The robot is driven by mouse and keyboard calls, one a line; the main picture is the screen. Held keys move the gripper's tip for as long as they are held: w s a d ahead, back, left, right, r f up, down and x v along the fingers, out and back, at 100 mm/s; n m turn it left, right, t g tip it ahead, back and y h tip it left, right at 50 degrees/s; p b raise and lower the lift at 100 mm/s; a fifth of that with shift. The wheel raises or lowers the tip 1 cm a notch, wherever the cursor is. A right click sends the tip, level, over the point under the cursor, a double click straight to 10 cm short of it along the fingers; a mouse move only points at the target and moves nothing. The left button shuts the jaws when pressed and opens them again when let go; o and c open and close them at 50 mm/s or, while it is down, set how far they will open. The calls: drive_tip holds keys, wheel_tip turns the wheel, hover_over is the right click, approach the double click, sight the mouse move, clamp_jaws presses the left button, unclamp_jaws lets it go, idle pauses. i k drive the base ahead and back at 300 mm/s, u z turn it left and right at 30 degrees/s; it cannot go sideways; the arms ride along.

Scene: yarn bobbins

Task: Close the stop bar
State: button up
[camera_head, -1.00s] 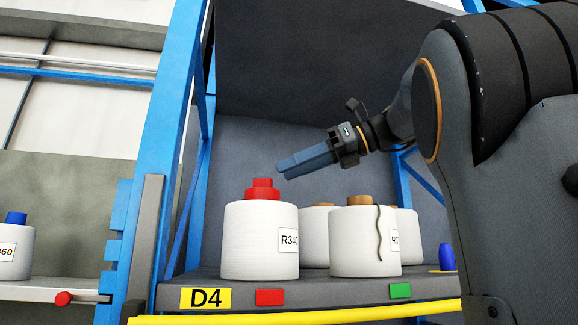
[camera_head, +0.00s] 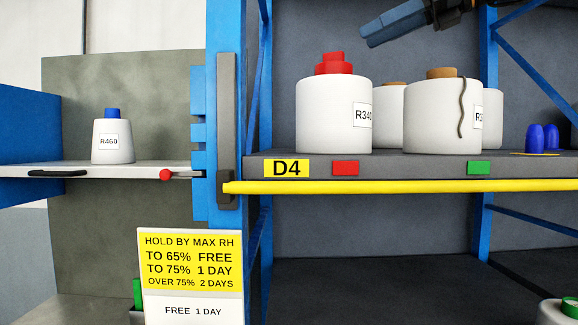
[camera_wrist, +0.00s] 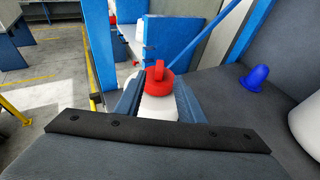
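A yellow bar (camera_head: 400,187), probably the stop bar, runs level along the front edge of shelf D4 (camera_head: 420,166). Its left end meets a dark grey upright piece (camera_head: 226,130) on the blue post. My gripper (camera_head: 367,36) is above the bobbins, well above the bar and not touching it. In the wrist view its two blue fingers (camera_wrist: 158,108) stand apart, with a white bobbin with a red top (camera_wrist: 158,82) visible between and beyond them. The fingers hold nothing that I can see. The bar's right end is out of the head view.
On D4 stand the red-topped bobbin (camera_head: 333,115), a tan-topped bobbin (camera_head: 435,120) with a dark strand, others behind, and blue pieces (camera_head: 535,137). A side shelf (camera_head: 70,171) holds bobbin R460 (camera_head: 113,145). A humidity sign (camera_head: 191,275) stands below. The space before the bar looks clear.

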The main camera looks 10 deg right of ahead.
sight(226, 188)
drive_tip(key=k, duration=1)
